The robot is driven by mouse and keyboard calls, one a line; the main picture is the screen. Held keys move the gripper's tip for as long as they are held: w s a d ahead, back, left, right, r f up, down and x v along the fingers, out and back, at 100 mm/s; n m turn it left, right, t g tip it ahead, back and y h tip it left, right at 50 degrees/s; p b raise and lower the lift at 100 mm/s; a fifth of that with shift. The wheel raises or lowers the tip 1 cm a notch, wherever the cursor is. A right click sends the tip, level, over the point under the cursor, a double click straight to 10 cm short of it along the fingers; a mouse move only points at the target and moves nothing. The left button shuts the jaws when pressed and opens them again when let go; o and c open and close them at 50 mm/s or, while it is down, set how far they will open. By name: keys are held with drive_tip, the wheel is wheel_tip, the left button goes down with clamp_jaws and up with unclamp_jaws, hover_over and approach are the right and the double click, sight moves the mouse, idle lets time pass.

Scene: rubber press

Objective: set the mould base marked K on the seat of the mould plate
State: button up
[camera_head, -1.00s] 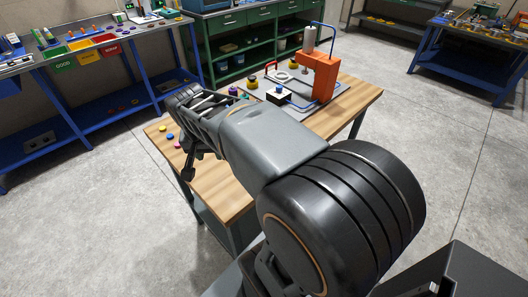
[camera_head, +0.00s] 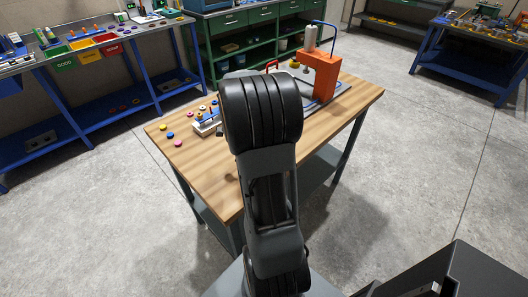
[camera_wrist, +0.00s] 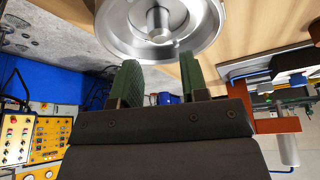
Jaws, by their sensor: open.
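In the wrist view a shiny round metal part (camera_wrist: 188,42) with a raised rim and a central stud lies close beyond my fingertips, against the wooden table. I see no letter K on it and cannot tell whether it is the mould base or the mould plate. My gripper (camera_wrist: 158,65) has its two green fingers apart with nothing between them. The fingertips are just short of the metal part in the picture; I cannot tell whether they touch it. In the head view my arm hides the gripper and the table's middle.
The orange press (camera_head: 320,76) stands at the back right of the wooden table (camera_head: 205,172). Several small coloured discs (camera_head: 178,143) lie at the left end, beside a white holder (camera_head: 205,129). The near part of the tabletop is clear.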

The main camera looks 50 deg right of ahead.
drive_tip(key=shift+p+x, duration=0.6)
drive_tip(key=shift+x, duration=2.55)
drive_tip(key=shift+a, duration=0.1)
clamp_jaws()
drive_tip(key=shift+w+r, duration=0.1)
